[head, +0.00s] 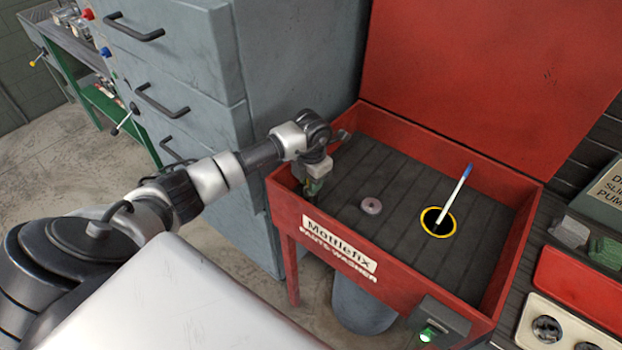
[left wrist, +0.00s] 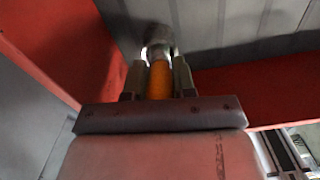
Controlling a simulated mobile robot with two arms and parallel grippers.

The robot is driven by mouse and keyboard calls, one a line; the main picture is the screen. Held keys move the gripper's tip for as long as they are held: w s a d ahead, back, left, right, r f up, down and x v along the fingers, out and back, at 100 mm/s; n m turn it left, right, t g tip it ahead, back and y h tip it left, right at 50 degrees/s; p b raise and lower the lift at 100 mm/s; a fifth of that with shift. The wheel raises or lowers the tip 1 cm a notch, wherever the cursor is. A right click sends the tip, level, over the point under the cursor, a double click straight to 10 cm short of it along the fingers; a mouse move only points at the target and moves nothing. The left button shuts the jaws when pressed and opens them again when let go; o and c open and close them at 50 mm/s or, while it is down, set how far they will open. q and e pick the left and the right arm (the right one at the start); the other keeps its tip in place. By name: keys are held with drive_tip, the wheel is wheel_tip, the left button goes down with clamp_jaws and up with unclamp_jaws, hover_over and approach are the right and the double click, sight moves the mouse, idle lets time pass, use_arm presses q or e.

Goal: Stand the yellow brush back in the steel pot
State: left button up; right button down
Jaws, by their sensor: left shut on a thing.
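My left gripper (head: 313,188) is over the left end of the red washer's basin, pointing down. In the left wrist view its two fingers (left wrist: 158,82) are shut on the yellow-orange brush (left wrist: 159,80), which lies between them. A pale, rounded end shows beyond the fingers; I cannot tell if it is part of the brush. In the head view the brush is hidden by the gripper. I cannot make out a clear steel pot. A dark round opening with a yellow rim (head: 424,232) is in the basin's right half, and a white stick with a blue tip (head: 455,192) leans out of it.
The red parts washer (head: 322,240) has raised walls and an upright lid (head: 480,70). A small grey ring (head: 371,205) lies on its ribbed dark floor, which is otherwise mostly clear. A grey drawer cabinet (head: 185,90) stands at the left. A bench with knobs (head: 546,328) is at the right.

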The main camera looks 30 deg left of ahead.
use_arm(q)
drive_tip(key=shift+f+b, duration=0.3)
drive_tip(key=shift+f, duration=0.1)
drive_tip(key=o, duration=1)
drive_tip(key=shift+r, duration=0.1)
wheel_tip(320, 180, up, 11)
drive_tip(key=shift+f+b, duration=0.2)
drive_tip(key=shift+b, duration=0.55)
